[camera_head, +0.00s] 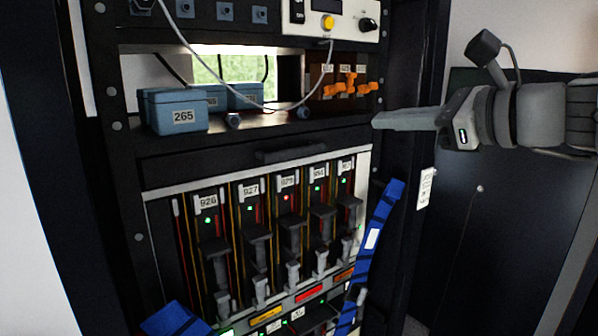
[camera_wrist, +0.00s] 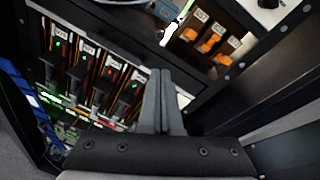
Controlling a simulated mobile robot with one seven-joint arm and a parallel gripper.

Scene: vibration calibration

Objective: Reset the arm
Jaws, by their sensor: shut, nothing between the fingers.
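My gripper (camera_head: 378,120) reaches in from the right in the head view. Its fingers are together and empty, and they point left near the right upright of the rack, at shelf height. In the wrist view my shut fingers (camera_wrist: 163,75) stand in the middle of the picture. The rack's card modules (camera_wrist: 85,75) lie to their left in that view and show below the shelf (camera_head: 240,142) in the head view. No contact between the fingers and the rack can be made out.
Blue boxes (camera_head: 180,110), one marked 265, stand on the shelf. Orange-handled units (camera_head: 345,86) sit at its right end. A grey cable (camera_head: 222,86) hangs across the shelf opening. A blue cable bundle (camera_head: 377,235) runs down the rack's right side. A dark panel (camera_head: 500,220) stands at right.

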